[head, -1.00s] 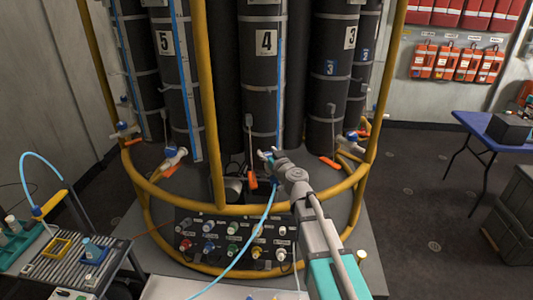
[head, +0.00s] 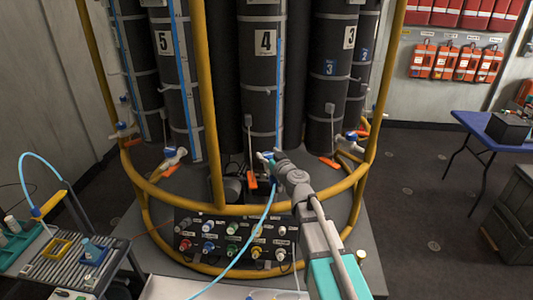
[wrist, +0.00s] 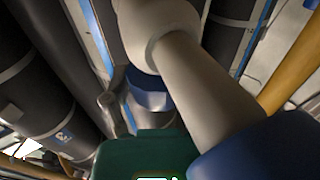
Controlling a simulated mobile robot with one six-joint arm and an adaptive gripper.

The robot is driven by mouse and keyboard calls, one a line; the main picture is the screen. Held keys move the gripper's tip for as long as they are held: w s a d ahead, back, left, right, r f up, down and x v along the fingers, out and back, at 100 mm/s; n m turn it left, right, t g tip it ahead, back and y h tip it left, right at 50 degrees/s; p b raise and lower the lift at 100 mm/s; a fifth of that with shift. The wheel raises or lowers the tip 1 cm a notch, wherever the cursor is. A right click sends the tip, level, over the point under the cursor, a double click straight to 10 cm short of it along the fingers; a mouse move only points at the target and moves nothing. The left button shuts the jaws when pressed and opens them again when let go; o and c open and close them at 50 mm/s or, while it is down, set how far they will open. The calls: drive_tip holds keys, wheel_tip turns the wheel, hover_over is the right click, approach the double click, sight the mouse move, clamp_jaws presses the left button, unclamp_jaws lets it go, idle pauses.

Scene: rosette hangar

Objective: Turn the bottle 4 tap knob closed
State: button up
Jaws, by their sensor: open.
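Bottle 4 (head: 263,75) is a tall black cylinder with a white "4" label, standing at the middle behind the yellow rail. Its tap shows only in part at the bottle's foot, behind my gripper (head: 270,161). In the wrist view the tap's white body (wrist: 195,75) fills the middle, with a blue collar (wrist: 150,92) behind it and a large blue part (wrist: 258,150) at lower right. A green finger pad (wrist: 148,155) of my open gripper is close below the tap. Whether it touches, and how the knob is turned, I cannot tell.
The yellow rail (head: 240,209) rings the bottles in front. A light blue hose (head: 258,222) hangs from near the tap. An orange-tipped part (head: 252,182) hangs just left. A panel of coloured knobs (head: 232,240) is below. Another tap (head: 174,156) is to the left.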

drive_tip(key=v, duration=1.1)
drive_tip(key=shift+d, duration=0.1)
drive_tip(key=shift+o, duration=1.4)
drive_tip(key=shift+w, duration=0.1)
drive_tip(key=w+d+f+n+g+y+b, duration=0.1)
drive_tip(key=w+d+n+g+y, duration=0.4)
drive_tip(key=d+n+g+y, duration=0.3)
drive_tip(key=shift+w+n+g, duration=0.15)
drive_tip(key=shift+n+g, duration=0.45)
drive_tip(key=shift+g, duration=1.1)
drive_tip(key=shift+a, duration=0.2)
drive_tip(key=x, duration=1.3)
drive_tip(key=shift+w+a+r, duration=0.15)
drive_tip(key=shift+w+a, duration=0.05)
drive_tip(key=shift+a, duration=0.1)
